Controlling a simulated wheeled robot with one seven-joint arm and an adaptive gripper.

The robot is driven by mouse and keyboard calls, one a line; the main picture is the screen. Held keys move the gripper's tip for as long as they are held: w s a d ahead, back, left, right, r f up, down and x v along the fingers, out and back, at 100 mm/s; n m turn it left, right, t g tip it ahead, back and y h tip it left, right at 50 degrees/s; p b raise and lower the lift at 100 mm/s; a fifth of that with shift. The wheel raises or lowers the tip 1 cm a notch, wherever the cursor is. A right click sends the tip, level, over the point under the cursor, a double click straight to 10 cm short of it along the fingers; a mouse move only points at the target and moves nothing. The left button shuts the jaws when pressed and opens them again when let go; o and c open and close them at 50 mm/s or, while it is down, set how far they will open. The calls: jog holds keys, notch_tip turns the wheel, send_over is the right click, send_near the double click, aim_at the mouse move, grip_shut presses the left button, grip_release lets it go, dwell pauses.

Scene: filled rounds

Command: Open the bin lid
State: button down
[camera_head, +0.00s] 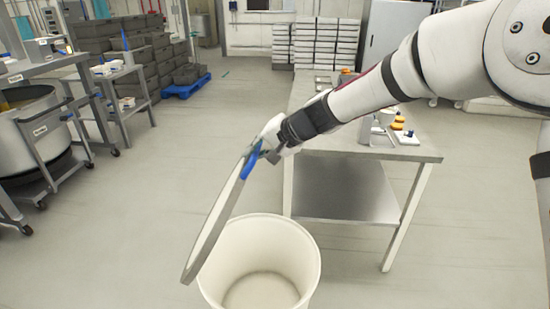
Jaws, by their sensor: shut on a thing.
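A white round bin (303,246) stands on the floor at the bottom middle, with its mouth uncovered and its inside looking empty. Its flat grey lid (215,226) is tilted steeply, almost edge-on, above the left side of the bin. The lid's low edge is by the bin's left rim; I cannot tell if they touch. A blue handle (251,163) is at the lid's upper end. My gripper (262,150) is shut on the lid at this blue handle. The fingers partly hide the handle.
A steel table (345,190) with small orange and white items stands right behind the bin, under my arm. Steel vats and carts (45,135) are at the left. Grey crates and a blue pallet (186,86) are at the back. The floor left of the bin is clear.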

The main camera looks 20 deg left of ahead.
jog(key=s+a+r+p, duration=0.2)
jog(key=a+r, duration=0.1)
jog(key=a, duration=0.4)
jog(key=shift+a+r, duration=0.15)
jog(key=shift+s, duration=0.1)
jog(key=c, duration=1.6)
grip_release()
jog(key=shift+o, duration=0.2)
jog(key=v, duration=1.2)
